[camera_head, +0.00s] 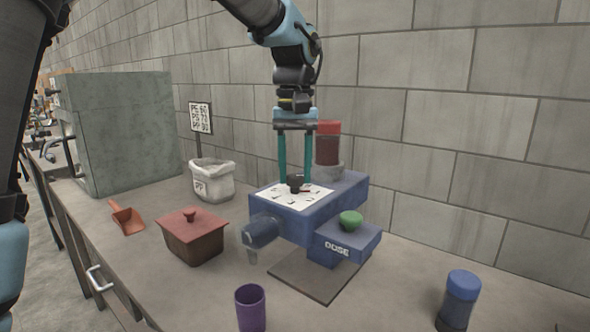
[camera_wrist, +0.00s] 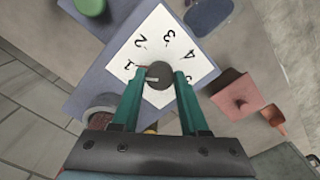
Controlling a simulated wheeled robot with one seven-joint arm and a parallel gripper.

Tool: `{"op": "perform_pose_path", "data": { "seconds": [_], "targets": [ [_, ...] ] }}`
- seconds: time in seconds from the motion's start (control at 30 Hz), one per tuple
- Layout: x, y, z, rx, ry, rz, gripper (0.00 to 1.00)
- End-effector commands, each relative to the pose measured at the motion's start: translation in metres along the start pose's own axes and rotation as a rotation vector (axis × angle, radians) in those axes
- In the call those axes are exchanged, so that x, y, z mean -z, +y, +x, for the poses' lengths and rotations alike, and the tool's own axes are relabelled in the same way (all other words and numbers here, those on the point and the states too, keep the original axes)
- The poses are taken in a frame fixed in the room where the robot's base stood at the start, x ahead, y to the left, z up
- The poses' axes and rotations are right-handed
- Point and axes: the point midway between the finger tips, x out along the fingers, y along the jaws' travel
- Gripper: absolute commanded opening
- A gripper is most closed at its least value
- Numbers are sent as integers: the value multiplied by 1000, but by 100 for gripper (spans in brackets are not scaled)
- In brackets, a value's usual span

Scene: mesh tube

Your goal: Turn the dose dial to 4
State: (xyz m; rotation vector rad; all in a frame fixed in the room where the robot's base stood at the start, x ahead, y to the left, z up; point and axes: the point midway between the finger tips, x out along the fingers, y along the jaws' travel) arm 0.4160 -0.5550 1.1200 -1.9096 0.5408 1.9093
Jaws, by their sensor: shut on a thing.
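The dose dial is a dark round knob (camera_head: 295,184) on a white numbered plate (camera_head: 268,197), on top of a blue machine (camera_head: 306,222) marked DOSE. In the wrist view, the knob (camera_wrist: 159,74) sits between my two teal fingers, and the numbers 1, 2, 3 and 4 show on the plate (camera_wrist: 153,40). The fingers hide part of the plate.
A red canister (camera_head: 328,145) stands behind the dial, close to my gripper. A green button (camera_head: 350,221) sits on the machine's front right. A lidded brown pot (camera_head: 191,235), white bin (camera_head: 212,181), orange scoop (camera_head: 126,218), purple cup (camera_head: 250,307) and blue-capped jar (camera_head: 459,300) stand around.

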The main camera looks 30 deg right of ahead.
Motion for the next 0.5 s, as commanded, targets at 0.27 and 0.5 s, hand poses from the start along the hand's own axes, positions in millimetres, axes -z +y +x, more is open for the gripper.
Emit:
{"op": "perform_pose_path", "data": {
  "seconds": [0.27, 0.5],
  "targets": [
    [0, 0, 0, 1, 0, 0, 0],
    [0, 0, -1, 1, 0, 15, 0]
  ]
}}
